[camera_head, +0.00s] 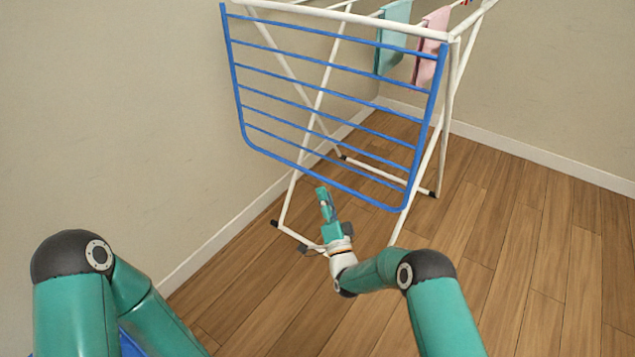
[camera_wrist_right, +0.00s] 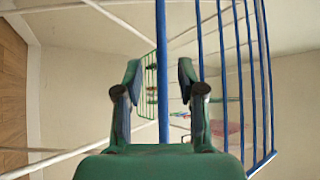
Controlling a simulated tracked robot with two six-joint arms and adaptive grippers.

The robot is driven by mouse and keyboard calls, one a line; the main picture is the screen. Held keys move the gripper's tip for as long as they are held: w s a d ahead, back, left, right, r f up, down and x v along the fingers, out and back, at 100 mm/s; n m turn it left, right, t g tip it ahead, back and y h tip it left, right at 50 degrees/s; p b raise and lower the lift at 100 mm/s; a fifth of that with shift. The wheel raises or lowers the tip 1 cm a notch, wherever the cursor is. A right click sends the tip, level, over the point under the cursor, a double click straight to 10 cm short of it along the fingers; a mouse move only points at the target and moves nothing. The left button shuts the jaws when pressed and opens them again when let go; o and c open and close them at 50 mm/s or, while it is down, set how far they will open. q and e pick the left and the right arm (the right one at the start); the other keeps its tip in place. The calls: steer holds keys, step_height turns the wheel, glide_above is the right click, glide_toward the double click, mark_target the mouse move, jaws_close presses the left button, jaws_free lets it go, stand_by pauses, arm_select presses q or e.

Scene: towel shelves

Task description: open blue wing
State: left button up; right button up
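The blue wing (camera_head: 425,130) is a barred panel hanging down, slightly slanted, from the near end of the white drying rack (camera_head: 350,19). My right gripper (camera_head: 323,198) is just below the wing's lower rail in the head view. In the right wrist view my right gripper (camera_wrist_right: 159,72) has its fingers spread apart. A blue bar of the wing (camera_wrist_right: 162,40) runs upright in the gap seen between them. No finger is seen pressing on it, and I cannot tell how deep it lies. My left gripper is out of view; only my left arm shows at the lower left.
A teal towel (camera_head: 394,38) and a pink towel (camera_head: 432,46) hang on the rack behind the wing. The rack's white legs stand on the wooden floor (camera_head: 520,240) near my right gripper. Walls close in at left and back. The floor at right is clear.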

mark_target(319, 177)
steer(key=b+x, duration=0.2)
steer(key=x, duration=0.4)
steer(key=shift+w+a+r, duration=0.1)
steer(key=shift+w, duration=0.15)
jaws_close()
